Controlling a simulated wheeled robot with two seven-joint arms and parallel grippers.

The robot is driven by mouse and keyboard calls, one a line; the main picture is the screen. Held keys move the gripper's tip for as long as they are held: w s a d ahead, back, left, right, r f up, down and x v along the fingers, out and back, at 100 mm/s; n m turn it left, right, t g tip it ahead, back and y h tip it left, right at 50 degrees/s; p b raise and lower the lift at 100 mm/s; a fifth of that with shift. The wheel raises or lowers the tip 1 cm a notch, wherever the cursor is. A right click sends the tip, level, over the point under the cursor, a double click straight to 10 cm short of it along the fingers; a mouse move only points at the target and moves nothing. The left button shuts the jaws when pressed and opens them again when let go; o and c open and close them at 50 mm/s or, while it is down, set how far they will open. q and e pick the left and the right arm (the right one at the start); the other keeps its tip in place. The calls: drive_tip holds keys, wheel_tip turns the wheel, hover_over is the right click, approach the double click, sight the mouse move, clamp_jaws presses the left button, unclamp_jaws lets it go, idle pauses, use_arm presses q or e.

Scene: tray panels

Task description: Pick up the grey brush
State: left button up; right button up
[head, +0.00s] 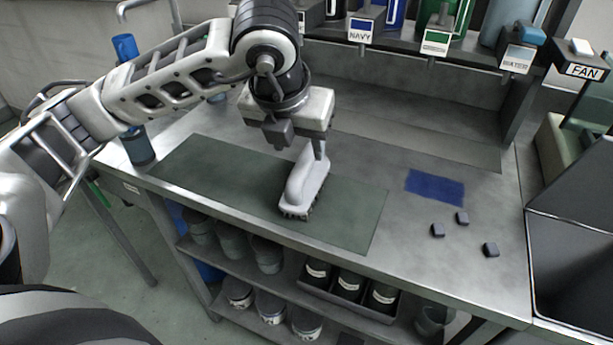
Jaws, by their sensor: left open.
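The grey brush (305,187) lies bristles down on the dark green mat (350,215), near the middle of the bench. My left gripper (301,143) is directly above the brush and points down. It is open, with one finger at the left and one at the right, close to the brush's far end. I cannot tell whether the fingers touch the brush. The gripper hides part of the mat behind it. My right gripper is not in view.
A blue patch (434,187) and three small dark blocks (438,230) lie right of the mat. A blue bottle (136,142) stands at the left edge. Labelled containers line the back shelf (400,40). A dark bin (570,260) is at the right.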

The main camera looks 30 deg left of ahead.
sight(305, 157)
use_arm(q)
drive_tip(key=shift+w+p+x, duration=0.15)
drive_tip(key=shift+p+x, duration=0.1)
drive_tip(key=shift+x, duration=1.45)
drive_tip(key=shift+w+p+x, duration=0.15)
drive_tip(key=shift+p+x, duration=0.05)
drive_tip(key=shift+x, duration=1.55)
drive_tip(key=shift+d+r, duration=0.1)
drive_tip(key=shift+r, duration=0.1)
clamp_jaws()
